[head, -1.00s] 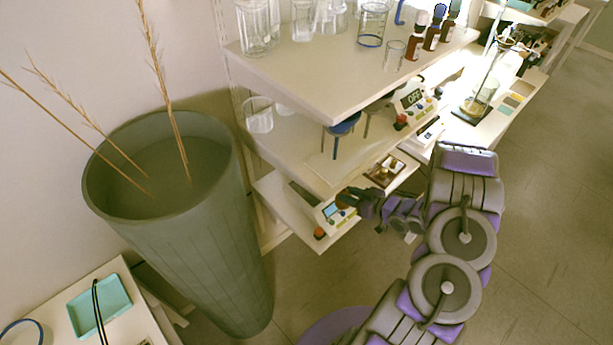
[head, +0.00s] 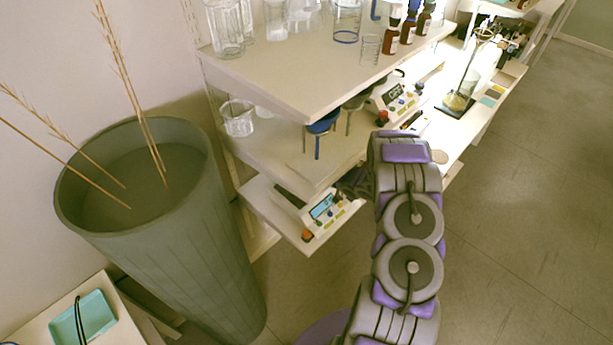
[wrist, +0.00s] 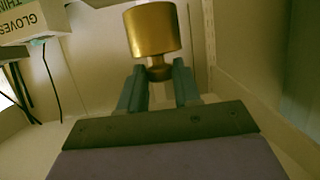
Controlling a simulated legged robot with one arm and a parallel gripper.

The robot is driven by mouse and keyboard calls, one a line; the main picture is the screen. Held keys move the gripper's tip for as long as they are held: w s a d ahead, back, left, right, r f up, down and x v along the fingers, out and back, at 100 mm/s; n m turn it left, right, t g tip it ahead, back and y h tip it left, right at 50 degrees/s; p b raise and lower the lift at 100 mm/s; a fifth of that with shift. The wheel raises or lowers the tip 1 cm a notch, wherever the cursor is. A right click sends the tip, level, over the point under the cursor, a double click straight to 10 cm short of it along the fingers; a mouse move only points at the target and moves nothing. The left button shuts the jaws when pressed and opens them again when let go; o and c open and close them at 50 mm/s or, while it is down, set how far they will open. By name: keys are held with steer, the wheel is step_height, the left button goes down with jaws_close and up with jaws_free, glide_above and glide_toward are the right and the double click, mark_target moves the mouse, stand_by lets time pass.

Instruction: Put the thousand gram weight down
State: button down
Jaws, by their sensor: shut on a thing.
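In the wrist view a brass-coloured cylindrical weight (wrist: 153,30) with a narrow neck is held upside down in the picture. My gripper (wrist: 158,82) is shut on it at the narrow neck. In the head view my gripper (head: 352,184) is by the lower shelf, mostly hidden behind my own arm, and the weight cannot be made out there. A white scale (head: 325,212) with a blue display sits on the lower shelf, just left of my gripper. Whether the weight touches any surface cannot be told.
Shelves with glassware (head: 238,118) and brown bottles (head: 408,30) stand above. A digital device (head: 395,95) is on the middle shelf. A large green planter (head: 185,230) stands left. In the wrist view a gloves box (wrist: 30,20) is at the upper left.

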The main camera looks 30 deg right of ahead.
steer(key=shift+w+d, duration=0.1)
steer(key=shift+w, duration=0.25)
steer(key=f, duration=0.1)
steer(key=f+b, duration=0.1)
steer(key=f, duration=0.1)
steer(key=shift+a, duration=0.3)
steer(key=shift+w+a+f, duration=0.1)
steer(key=shift+a+f, duration=0.1)
steer(key=shift+f, duration=0.05)
steer(key=shift+r, duration=0.1)
steer(key=c, duration=1.3)
jaws_free()
steer(key=shift+d, duration=0.2)
steer(key=o, duration=0.3)
steer(key=shift+d, duration=0.2)
steer(key=shift+o, duration=1.1)
steer(key=shift+a, duration=0.25)
